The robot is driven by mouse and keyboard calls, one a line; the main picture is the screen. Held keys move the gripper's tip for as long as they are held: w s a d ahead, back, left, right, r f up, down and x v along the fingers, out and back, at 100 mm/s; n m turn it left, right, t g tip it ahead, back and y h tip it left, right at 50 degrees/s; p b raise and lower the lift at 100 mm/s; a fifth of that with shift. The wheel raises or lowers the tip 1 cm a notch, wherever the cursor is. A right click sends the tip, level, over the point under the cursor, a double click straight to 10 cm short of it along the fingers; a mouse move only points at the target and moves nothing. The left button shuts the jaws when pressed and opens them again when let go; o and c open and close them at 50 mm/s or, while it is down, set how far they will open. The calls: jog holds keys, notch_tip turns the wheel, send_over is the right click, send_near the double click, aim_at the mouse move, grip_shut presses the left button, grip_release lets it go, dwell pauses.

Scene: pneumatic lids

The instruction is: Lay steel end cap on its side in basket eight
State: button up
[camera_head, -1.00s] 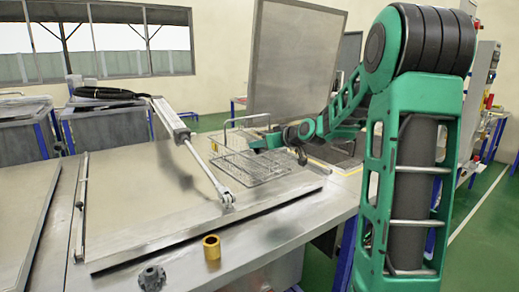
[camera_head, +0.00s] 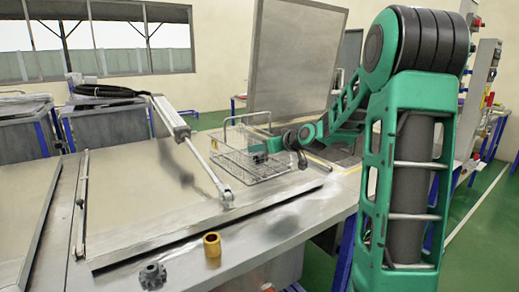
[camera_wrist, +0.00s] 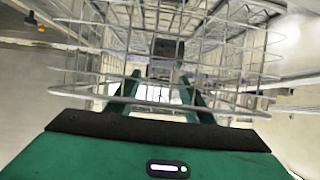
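A wire basket (camera_head: 240,172) stands on the steel bench and also fills the upper wrist view (camera_wrist: 262,75). I cannot read a number on it. My gripper (camera_head: 257,149) is at the basket, its fingers reaching in among the wires. In the wrist view its two green fingers (camera_wrist: 158,82) stand apart, with nothing clearly held between them. A small dark block (camera_wrist: 168,48) shows just beyond the fingertips; I cannot tell what it is. No part is clearly recognisable as the steel end cap; the wires and my arm hide much of the basket's inside.
A dark grey knobbed part (camera_head: 152,276) and a brass ring (camera_head: 212,245) stand near the bench's front edge. A pneumatic cylinder (camera_head: 200,160) slants across the bench left of the basket. A raised metal lid (camera_head: 290,62) stands behind. The bench plate (camera_head: 130,200) left is clear.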

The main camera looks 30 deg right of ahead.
dwell(0.3)
